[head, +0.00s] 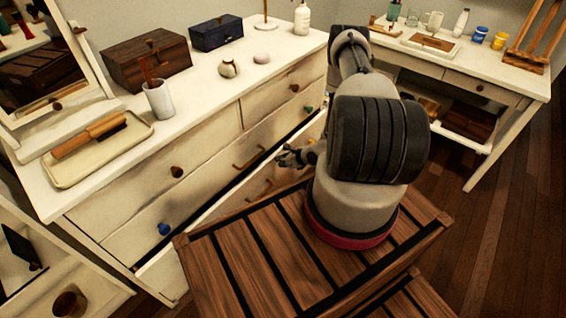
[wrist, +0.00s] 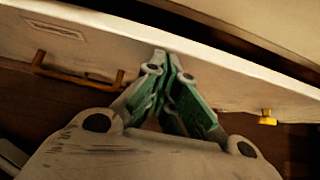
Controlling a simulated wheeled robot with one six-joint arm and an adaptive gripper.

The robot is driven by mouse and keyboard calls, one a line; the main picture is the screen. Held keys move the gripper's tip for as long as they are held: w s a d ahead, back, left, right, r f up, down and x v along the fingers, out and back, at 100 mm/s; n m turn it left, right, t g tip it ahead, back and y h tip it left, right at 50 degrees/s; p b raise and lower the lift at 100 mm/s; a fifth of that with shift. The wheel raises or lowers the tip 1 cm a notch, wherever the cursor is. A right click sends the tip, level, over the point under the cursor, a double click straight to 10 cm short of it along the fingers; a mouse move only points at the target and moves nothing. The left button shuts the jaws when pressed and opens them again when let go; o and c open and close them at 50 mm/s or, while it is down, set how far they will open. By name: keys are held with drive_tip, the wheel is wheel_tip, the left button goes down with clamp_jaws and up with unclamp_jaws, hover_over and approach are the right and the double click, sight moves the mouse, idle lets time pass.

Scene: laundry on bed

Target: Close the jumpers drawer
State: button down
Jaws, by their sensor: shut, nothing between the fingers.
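A drawer (head: 215,206) low in the white dresser stands partly pulled out, with a dark gap behind its front. My gripper (head: 283,158) is shut and empty, close to the drawer front between handle and knob. Its fingertips (wrist: 165,58) overlap the front in the wrist view; I cannot tell whether they touch.
A wooden box (head: 146,62), cup (head: 159,100) and tray (head: 97,150) sit on the dresser (head: 195,95). A desk (head: 480,62) stands right; dark floor (head: 500,230) there is clear.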

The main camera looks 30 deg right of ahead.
sight(274, 155)
drive_tip(key=w, duration=0.1)
drive_tip(key=w+a, duration=0.1)
drive_tip(key=w, duration=0.2)
drive_tip(key=shift+w+a, duration=0.15)
drive_tip(key=shift+a, duration=0.1)
drive_tip(key=shift+w+r, duration=0.1)
